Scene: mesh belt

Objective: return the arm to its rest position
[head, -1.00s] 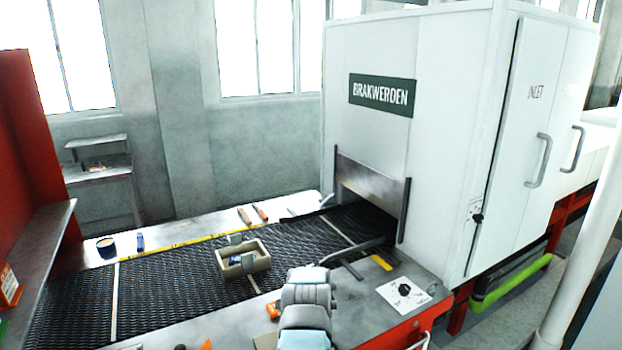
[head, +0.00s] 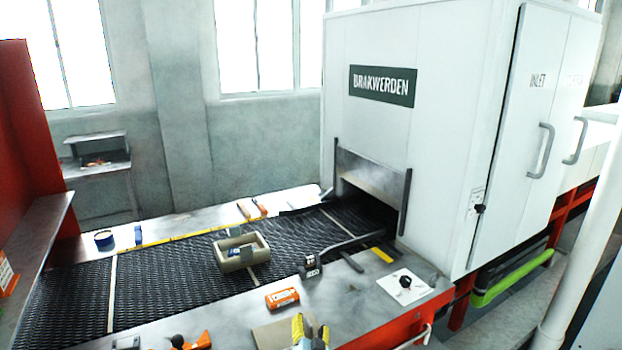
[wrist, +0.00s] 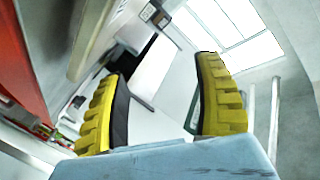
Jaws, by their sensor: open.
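My gripper (head: 311,330) shows at the bottom edge of the head view, with its yellow fingertips just in front of the metal table edge. In the wrist view the two yellow ridged fingers (wrist: 158,105) stand wide apart with nothing between them. The gripper is open and empty. Most of my arm is outside the head view.
A beige tray (head: 262,243) with small items sits on the black mesh belt (head: 180,290), which runs into the white oven (head: 372,140). An orange device (head: 282,298) and a control knob panel (head: 405,284) are on the front ledge. A blue tin (head: 104,240) stands behind the belt.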

